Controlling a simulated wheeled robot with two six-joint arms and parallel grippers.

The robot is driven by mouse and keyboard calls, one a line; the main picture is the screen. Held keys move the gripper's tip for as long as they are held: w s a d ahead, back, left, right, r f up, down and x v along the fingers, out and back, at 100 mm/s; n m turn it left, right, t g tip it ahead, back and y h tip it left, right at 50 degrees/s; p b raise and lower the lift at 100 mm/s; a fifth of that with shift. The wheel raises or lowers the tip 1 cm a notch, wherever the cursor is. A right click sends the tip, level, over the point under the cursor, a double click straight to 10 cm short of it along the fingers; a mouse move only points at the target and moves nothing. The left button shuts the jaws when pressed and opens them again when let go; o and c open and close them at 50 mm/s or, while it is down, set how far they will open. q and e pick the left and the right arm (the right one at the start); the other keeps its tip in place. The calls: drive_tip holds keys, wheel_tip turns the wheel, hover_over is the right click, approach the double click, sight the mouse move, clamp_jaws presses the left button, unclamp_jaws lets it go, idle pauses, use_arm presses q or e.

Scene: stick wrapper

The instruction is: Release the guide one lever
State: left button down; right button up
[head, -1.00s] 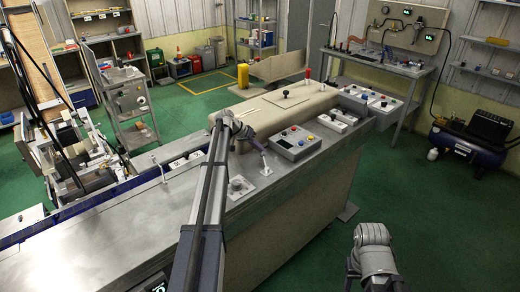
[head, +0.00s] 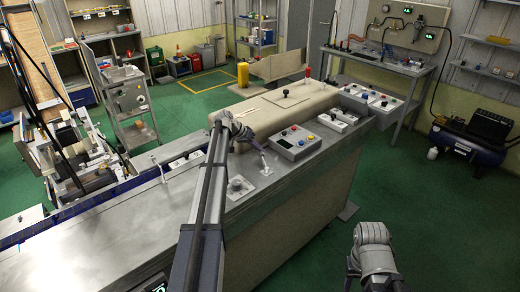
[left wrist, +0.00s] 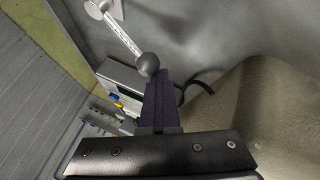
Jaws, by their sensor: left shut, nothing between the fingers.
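A lever with a pale metal rod (head: 263,159) and a small base stands on the grey machine top, just left of the button box. In the left wrist view the rod (left wrist: 122,32) ends in a dark ball knob (left wrist: 148,64). My left gripper (head: 246,137) is at the knob end of this lever. In the left wrist view its dark fingers (left wrist: 159,80) are shut, with their tips right beside the knob; I cannot tell whether they touch. No label shows that names the lever. My right gripper is not in view; only part of my right arm shows at lower right.
A button box (head: 295,142) stands right of the lever. A beige padded block (head: 273,108) lies behind my left gripper. Another thin upright rod (head: 160,170) stands farther left on the machine top. The near metal surface (head: 110,235) is clear.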

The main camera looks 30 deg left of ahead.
use_arm(q)
drive_tip(key=shift+s+d+r+p, duration=0.3)
drive_tip(key=shift+s+r+p, duration=0.05)
drive_tip(key=shift+s+r, duration=0.25)
drive_tip(key=p+v, duration=0.4)
drive_tip(key=v, duration=0.2)
drive_tip(key=shift+w+a, duration=0.2)
drive_tip(key=shift+a, duration=0.25)
drive_tip(key=shift+w, duration=0.1)
drive_tip(key=shift+a, duration=0.1)
